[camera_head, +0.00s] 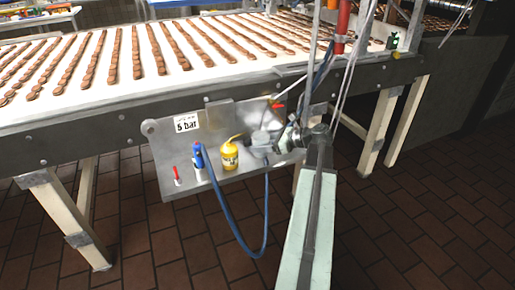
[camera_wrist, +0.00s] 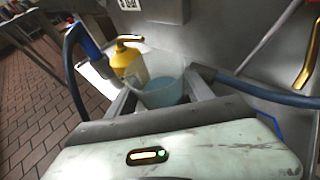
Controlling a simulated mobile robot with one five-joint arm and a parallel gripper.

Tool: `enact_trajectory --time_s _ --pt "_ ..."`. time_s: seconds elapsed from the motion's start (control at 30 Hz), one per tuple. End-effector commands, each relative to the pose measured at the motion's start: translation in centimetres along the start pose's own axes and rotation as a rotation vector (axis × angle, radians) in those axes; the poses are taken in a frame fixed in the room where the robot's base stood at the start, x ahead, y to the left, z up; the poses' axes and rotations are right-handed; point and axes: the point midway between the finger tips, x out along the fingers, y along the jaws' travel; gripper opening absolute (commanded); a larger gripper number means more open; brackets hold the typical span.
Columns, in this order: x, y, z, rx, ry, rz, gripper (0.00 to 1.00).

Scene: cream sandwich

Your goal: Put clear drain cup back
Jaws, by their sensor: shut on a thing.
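The clear drain cup (camera_wrist: 166,88) is a translucent, open-topped cup with a pale blue inside, in the middle of the wrist view. My gripper (camera_wrist: 160,97) has one finger on each side of the cup and is shut on it. In the head view my gripper (camera_head: 262,146) is in front of the grey metal panel (camera_head: 220,115), just right of the yellow bottle (camera_head: 229,157). The cup is hard to make out there. The yellow bottle also shows in the wrist view (camera_wrist: 127,62), just behind and left of the cup. The cup's underside is hidden.
A blue fitting (camera_head: 198,158) and a red-topped valve (camera_head: 177,177) stand left of the bottle. A blue hose (camera_head: 226,222) loops below the panel. The conveyor (camera_head: 105,68) with rows of brown biscuits runs above. The tiled floor (camera_head: 410,215) is clear at right.

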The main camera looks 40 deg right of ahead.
Motion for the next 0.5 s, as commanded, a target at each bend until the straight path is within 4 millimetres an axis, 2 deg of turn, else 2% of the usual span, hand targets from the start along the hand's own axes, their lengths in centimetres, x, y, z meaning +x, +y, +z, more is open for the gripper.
enact_trajectory --time_s 0.07,0.13,0.23,0.5 --pt "-0.2 -1.0 -0.2 0.002 0.000 -0.005 0.13" --pt "0.1 -1.1 -2.2 0.005 0.000 -0.012 0.13" --pt "0.3 -1.3 -4.1 0.008 0.000 -0.020 0.13" --pt "0.0 -1.4 -3.9 0.008 0.000 -0.022 0.13"
